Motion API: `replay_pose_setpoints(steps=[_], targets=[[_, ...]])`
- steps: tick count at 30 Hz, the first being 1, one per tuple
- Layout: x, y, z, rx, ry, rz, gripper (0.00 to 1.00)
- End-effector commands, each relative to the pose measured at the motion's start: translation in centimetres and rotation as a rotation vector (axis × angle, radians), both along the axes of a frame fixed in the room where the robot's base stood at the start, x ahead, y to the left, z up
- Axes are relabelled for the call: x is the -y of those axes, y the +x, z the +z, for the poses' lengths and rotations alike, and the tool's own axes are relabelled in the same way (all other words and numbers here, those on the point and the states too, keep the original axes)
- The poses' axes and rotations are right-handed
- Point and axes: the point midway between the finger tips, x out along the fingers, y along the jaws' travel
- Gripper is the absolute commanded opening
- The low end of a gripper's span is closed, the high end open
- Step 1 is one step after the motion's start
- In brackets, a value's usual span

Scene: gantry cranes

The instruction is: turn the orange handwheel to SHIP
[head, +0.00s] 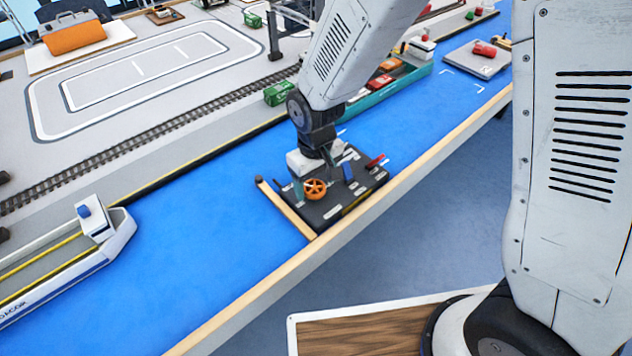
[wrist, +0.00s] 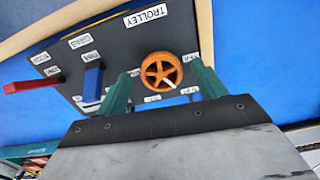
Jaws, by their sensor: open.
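The orange handwheel (head: 315,189) sits on the dark control panel (head: 336,212). In the wrist view the handwheel (wrist: 147,74) lies between the two teal fingers of my gripper (wrist: 159,76), with a gap visible beside the rim. My gripper (head: 312,177) is open and points down at the panel. A white mark (wrist: 169,84) shows on the wheel's lower right part. Small white labels surround the wheel; the fingers partly cover some, and I cannot read which one is SHIP. A larger TROLLEY label (wrist: 146,15) is on the panel (wrist: 115,48).
A blue lever (wrist: 93,82) and a red lever (wrist: 35,86) stand on the panel beside the wheel. A wooden strip (head: 286,209) edges the panel. A white ship (head: 95,232) lies on the blue surface at left. A green container (head: 279,93) stands behind my arm.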

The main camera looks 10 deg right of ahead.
Motion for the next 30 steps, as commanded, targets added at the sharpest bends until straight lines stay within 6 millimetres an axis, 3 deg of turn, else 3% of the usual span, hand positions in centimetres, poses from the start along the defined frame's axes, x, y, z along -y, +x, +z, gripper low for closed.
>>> replay_pose_setpoints(steps=[12, 30], targets=[[0.1, 0.1, 6.4, 0.003, 0.002, -0.001, 0.70], [0.1, 0.0, 7.1, -0.001, -0.001, -0.001, 0.70]])
